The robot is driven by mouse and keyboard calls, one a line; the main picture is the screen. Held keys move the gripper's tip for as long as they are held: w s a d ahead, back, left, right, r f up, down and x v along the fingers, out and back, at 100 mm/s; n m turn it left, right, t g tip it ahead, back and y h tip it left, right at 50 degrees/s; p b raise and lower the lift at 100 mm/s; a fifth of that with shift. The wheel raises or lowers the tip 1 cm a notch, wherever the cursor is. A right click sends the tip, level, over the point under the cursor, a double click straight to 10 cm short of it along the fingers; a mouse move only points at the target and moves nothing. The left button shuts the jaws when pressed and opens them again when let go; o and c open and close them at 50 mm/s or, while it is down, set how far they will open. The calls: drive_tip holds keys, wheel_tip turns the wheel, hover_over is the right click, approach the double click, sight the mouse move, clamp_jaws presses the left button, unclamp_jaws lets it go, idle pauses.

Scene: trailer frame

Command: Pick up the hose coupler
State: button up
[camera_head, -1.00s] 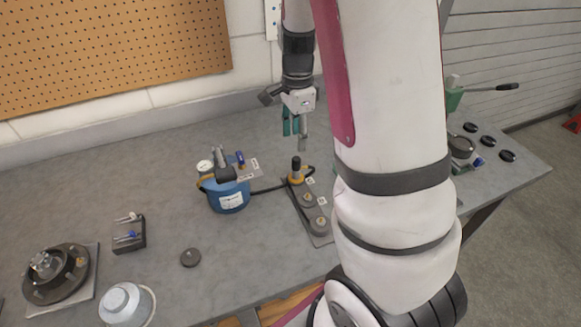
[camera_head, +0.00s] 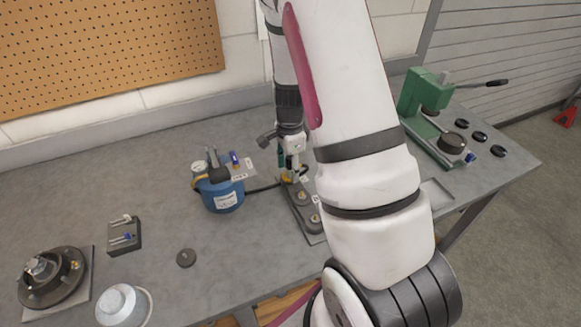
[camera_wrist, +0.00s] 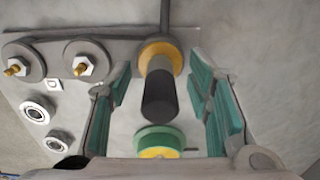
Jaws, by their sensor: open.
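The hose coupler (camera_wrist: 160,96) is a black cylinder with a yellow collar, upright at the end of a plate. In the wrist view it lies between the green pads of my open gripper (camera_wrist: 168,100), with visible space on both sides. In the head view my gripper (camera_head: 291,165) points down over the coupler, and only its yellow collar (camera_head: 287,178) shows below the fingers. A dark hose (camera_head: 262,188) runs from the collar to a blue tank (camera_head: 222,195).
The grey plate (camera_wrist: 20,78) carries two round discs with brass fittings (camera_wrist: 85,62) beside the coupler. A green press (camera_head: 420,95) stands at the right. A small block (camera_head: 124,236) and a flanged part (camera_head: 52,275) are at the left.

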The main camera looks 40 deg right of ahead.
clamp_jaws()
idle(0.3)
drive_tip(key=shift+r, duration=0.4)
drive_tip(key=r, duration=0.3)
drive_tip(key=shift+s+a, duration=0.1)
drive_tip(key=shift+s, duration=0.2)
drive_tip(key=s, duration=0.4)
drive_tip(key=s+a, duration=0.1)
drive_tip(key=s, duration=0.4)
drive_tip(key=s+a+r, duration=0.1)
drive_tip(key=s, duration=0.3)
drive_tip(key=shift+s+r, duration=0.1)
drive_tip(key=shift+s, duration=0.2)
drive_tip(key=shift+s+p, duration=0.65)
drive_tip(key=shift+s, duration=0.15)
drive_tip(key=shift+r, duration=0.1)
drive_tip(key=shift+r, duration=0.15)
